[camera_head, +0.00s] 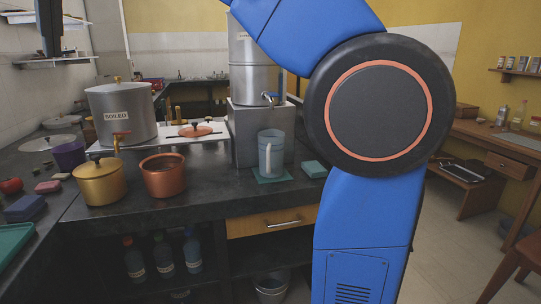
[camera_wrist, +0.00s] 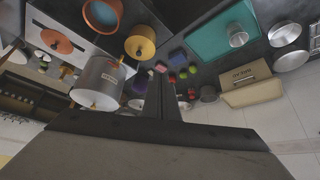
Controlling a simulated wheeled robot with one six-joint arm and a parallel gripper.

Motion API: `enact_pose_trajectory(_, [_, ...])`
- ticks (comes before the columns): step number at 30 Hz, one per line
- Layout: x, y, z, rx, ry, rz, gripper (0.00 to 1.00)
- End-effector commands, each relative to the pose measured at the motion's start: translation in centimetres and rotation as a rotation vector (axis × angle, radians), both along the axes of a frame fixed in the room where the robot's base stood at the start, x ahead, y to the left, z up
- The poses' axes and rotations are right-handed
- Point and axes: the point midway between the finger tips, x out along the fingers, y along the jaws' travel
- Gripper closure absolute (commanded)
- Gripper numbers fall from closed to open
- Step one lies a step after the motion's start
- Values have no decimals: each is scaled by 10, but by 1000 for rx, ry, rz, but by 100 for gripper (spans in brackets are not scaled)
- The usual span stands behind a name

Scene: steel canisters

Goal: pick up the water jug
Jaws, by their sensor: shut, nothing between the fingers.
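The water jug (camera_head: 270,153) looks like a light blue cylinder with a pale handle on its front. It stands upright on a small teal mat (camera_head: 272,177) on the dark counter, in front of a grey block under a steel canister. I do not make it out in the wrist view. My gripper (camera_wrist: 160,82) shows in the wrist view with its dark fingers together, empty, above the counter with pots and blocks. In the head view my blue arm crosses the right side, and the gripper itself is not visible.
A steel canister labelled BOILED (camera_head: 122,115), a gold pot (camera_head: 99,184) and a copper pot (camera_head: 163,177) stand left of the jug. The tapped steel canister (camera_head: 250,70) is behind it. A teal block (camera_head: 314,169) lies to its right. Counter between copper pot and mat is clear.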

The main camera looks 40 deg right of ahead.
Motion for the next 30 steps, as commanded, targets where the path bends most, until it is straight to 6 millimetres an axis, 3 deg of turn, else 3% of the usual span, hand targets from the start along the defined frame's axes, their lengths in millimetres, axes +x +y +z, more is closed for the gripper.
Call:
enact_pose_trajectory(2, [0,0,0,0,0,0,100])
enact_pose_trajectory(6, [4,-6,-4,-15,6,0,68])
enact_pose_trajectory(11, [26,-39,-26,-111,45,16,68])
enact_pose_trajectory(21, [73,-169,-96,-382,262,122,68])
enact_pose_trajectory(30, [77,-291,-150,-500,518,259,68])
